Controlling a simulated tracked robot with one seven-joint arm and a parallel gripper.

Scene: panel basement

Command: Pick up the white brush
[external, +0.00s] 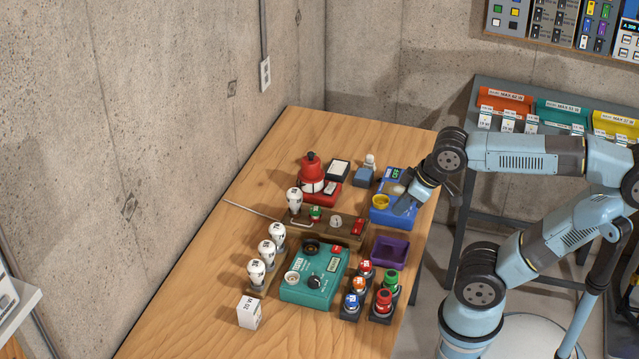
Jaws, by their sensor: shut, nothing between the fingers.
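I cannot make out for certain which thing is the white brush. A small white knobbed piece (370,161) stands on a blue block (364,176) at the back of the wooden table, and it may be the brush, but it is too small to tell. My gripper (402,209) points down over the blue box (379,215) near the table's right edge. It is shut and empty, to the right of and nearer than the white piece. My gripper and wrist hide part of the blue box.
A yellow round part (380,201) is at the blue box. A red lamp-like device (312,172), white bulbs (266,251), a teal panel (306,288), a purple tray (390,251) and several coloured buttons (359,285) crowd the table (190,300). The table's left front is clear.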

